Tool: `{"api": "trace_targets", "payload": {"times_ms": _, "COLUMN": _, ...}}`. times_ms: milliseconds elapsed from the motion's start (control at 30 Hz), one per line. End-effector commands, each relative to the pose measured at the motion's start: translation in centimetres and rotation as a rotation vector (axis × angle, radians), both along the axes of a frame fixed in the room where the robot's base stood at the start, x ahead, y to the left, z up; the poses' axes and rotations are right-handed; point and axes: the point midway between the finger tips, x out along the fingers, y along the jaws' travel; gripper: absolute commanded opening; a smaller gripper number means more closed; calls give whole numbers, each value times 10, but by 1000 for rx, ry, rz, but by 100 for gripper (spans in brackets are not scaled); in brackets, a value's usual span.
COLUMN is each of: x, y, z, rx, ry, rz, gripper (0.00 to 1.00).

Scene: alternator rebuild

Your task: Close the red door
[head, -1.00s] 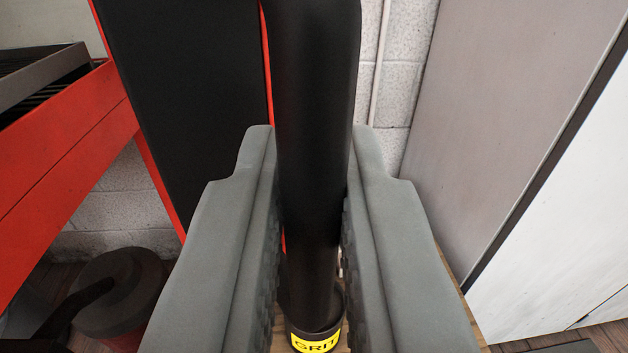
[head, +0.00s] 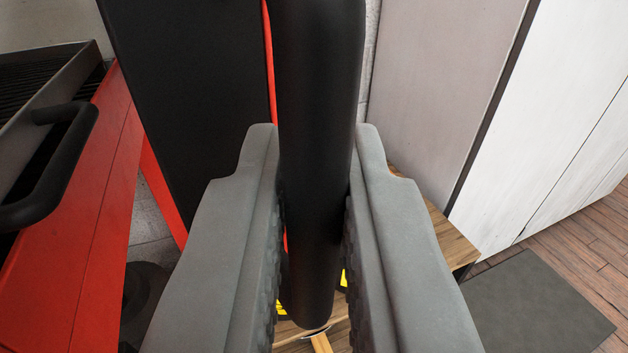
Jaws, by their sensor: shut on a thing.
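The red door shows as a tall black panel (head: 190,90) with thin red edges, just left of the middle. A thick black bar handle (head: 318,60) runs upright through the middle of the view. My gripper (head: 317,135) has its two grey padded fingers on either side of this handle and is shut on it. The handle's top runs out of the picture, and the fingers hide part of the door's lower area. A red frame (head: 75,215) stands at the left, with a gap between it and the black panel.
A second black handle (head: 50,170) sticks out by a dark ribbed tray (head: 45,75) at the left. A wooden surface (head: 445,240) lies below right. A grey and white cabinet (head: 560,100) fills the right. A dark mat (head: 540,305) lies on the wooden floor (head: 590,240).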

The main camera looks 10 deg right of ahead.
Motion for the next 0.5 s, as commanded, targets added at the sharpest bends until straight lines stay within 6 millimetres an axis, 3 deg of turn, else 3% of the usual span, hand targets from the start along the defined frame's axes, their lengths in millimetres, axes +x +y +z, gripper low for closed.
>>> {"api": "trace_targets", "payload": {"times_ms": 200, "x": -9, "y": 26, "z": 2, "rx": 0, "ry": -4, "rz": -38, "gripper": 0}}
{"api": "trace_targets", "payload": {"times_ms": 500, "x": -15, "y": 41, "z": 3, "rx": 1, "ry": -5, "rz": -69, "gripper": 0}}
